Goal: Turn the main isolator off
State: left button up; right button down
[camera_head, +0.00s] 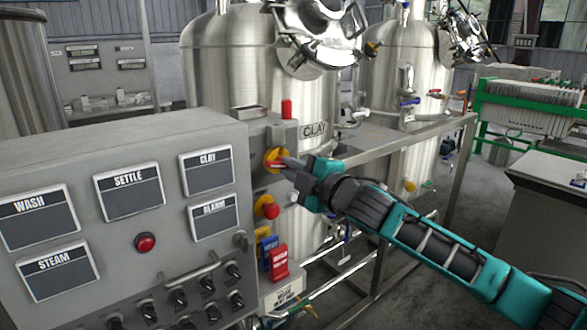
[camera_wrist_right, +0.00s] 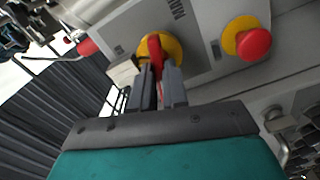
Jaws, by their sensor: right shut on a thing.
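The main isolator is a red handle on a yellow round plate (camera_head: 271,157) on the right side part of the grey control panel. It also shows in the right wrist view, where the red handle (camera_wrist_right: 155,50) stands out from the yellow plate (camera_wrist_right: 174,47). My right gripper (camera_head: 290,163) reaches it from the right. In the right wrist view its two dark fingers (camera_wrist_right: 158,80) are shut on the red handle, one on each side. The fingers partly hide the handle and plate. My left gripper is not in view.
A red push button on a yellow ring (camera_head: 269,208) sits just below the isolator. Blue and red switches (camera_head: 277,262) are lower down. The grey panel (camera_head: 130,240) carries labelled displays and several knobs. Steel tanks (camera_head: 245,70) and a metal frame (camera_head: 400,145) stand behind my right arm.

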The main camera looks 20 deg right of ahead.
jog(key=shift+n, duration=1.6)
jog(key=c, duration=1.1)
grip_release()
jog(key=shift+c, duration=0.2)
jog(key=shift+s, duration=0.1)
jog(key=b+v, duration=0.2)
jog(key=v, duration=1)
jog(key=shift+s, duration=0.35)
jog(key=shift+d, duration=0.15)
